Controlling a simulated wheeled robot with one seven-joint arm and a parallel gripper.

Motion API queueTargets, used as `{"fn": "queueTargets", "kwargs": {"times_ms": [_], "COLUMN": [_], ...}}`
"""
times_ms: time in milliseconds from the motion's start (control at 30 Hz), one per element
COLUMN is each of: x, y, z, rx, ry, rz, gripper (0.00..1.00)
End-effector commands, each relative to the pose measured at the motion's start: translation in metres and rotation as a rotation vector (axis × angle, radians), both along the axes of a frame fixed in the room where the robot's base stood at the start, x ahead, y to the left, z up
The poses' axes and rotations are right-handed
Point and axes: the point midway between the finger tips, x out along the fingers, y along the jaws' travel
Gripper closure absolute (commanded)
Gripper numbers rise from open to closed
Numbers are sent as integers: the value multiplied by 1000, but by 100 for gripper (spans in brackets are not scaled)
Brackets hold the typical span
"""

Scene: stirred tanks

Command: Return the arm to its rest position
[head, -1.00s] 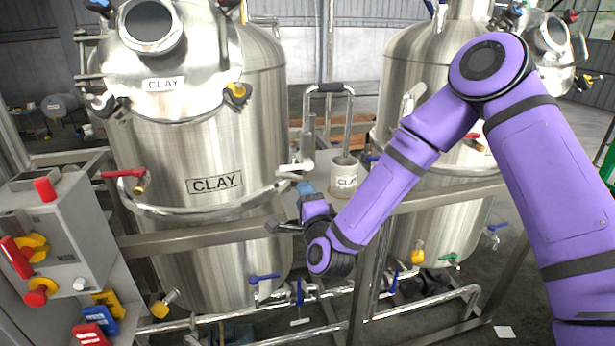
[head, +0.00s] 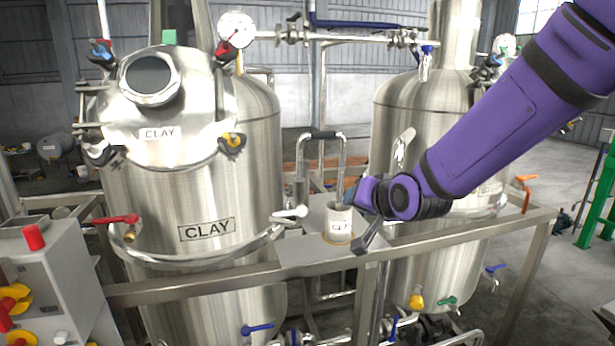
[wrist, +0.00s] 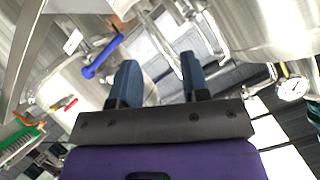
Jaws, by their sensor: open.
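My purple arm reaches in from the upper right in the head view. My gripper (head: 358,212) is beside the white labelled cup (head: 338,224), which stands on the metal shelf between the two tanks. In the wrist view my gripper (wrist: 158,78) shows two blue fingers spread apart with nothing between them. From the head view I cannot tell whether the fingers touch the cup.
A steel tank labelled CLAY (head: 205,215) stands on the left and a second steel tank (head: 400,130) is behind my arm. A control box (head: 55,280) is at the lower left. A frame rail (head: 480,232) runs below the arm. Open floor lies at the right.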

Motion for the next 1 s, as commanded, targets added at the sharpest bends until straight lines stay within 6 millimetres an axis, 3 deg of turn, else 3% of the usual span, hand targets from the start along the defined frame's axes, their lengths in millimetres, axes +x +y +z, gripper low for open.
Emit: {"fn": "queueTargets", "kwargs": {"times_ms": [267, 600, 800, 1000], "x": [-58, -159, -227, -277], "y": [-66, -138, -170, -187], "z": [41, 72, 81, 81], "rx": [-238, -427, -484, -505], "ry": [108, 296, 413, 496], "rz": [-19, -24, -1, 33], "gripper": [58, 58, 58, 58]}}
